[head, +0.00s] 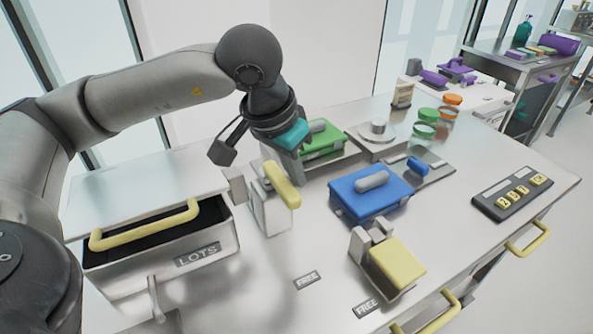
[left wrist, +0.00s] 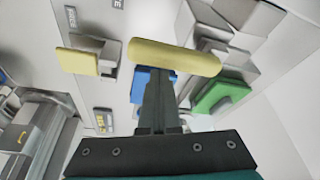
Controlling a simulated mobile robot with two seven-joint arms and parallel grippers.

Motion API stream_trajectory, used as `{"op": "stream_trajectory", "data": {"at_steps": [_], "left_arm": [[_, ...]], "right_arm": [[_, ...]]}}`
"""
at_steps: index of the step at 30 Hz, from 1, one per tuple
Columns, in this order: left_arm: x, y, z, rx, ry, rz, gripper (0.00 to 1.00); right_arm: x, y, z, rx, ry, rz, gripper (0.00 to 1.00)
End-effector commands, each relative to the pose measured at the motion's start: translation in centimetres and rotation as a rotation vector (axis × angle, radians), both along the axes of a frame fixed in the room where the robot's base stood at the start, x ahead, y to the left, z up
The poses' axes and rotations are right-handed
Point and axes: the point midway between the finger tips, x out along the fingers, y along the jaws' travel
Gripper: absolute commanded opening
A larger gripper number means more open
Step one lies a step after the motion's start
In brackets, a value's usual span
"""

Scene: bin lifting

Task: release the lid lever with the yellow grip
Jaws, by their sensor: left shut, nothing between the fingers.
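In the head view, a yellow grip (head: 282,186) sits on the grey lever mount (head: 268,208) to the right of the LOTS bin. It also shows in the left wrist view as a yellow bar (left wrist: 175,57) across my fingertips. My left gripper (head: 288,168) is shut and empty, its fingers close behind the grip. In the left wrist view the closed fingers (left wrist: 158,85) point at the bar; I cannot tell if they touch it. The bin (head: 135,275) has a pale lid (head: 145,185) and a yellow handle (head: 145,228), with a dark opening showing. My right gripper is not in view.
A blue block (head: 372,192), a green block (head: 322,140) and a yellow block (head: 398,262) stand on the steel table (head: 330,240). Jars (head: 425,128) stand farther back. A button panel (head: 512,193) lies at the right. The table front near the FREE labels is mostly clear.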

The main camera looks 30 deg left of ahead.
Motion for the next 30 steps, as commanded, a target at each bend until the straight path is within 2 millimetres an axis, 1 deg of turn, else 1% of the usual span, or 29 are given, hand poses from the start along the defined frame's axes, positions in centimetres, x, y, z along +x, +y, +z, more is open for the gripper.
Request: {"op": "stream_trajectory", "data": {"at_steps": [7,11,14,21,24,27,30], "left_arm": [[-0.3,0.1,0.0,0.003,0.010,0.001,0.00],[-0.6,0.2,1.3,0.003,0.008,0.002,0.00],[-1.1,0.3,3.1,0.004,0.003,0.001,0.00],[-2.9,0.5,8.8,0.001,-0.001,-0.001,0.00],[-3.6,0.5,10.9,0.001,-0.002,0.000,0.00],[-4.1,0.6,12.5,0.001,-0.001,-0.002,0.00],[-4.5,0.7,13.6,0.000,0.000,0.000,0.00]], "right_arm": [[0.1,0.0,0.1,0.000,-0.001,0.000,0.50],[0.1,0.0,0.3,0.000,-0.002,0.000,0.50],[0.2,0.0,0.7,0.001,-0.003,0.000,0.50],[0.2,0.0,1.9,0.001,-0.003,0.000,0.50],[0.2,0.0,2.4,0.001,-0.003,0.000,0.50],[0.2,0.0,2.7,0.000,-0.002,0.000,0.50],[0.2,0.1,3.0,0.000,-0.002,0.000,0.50]]}}
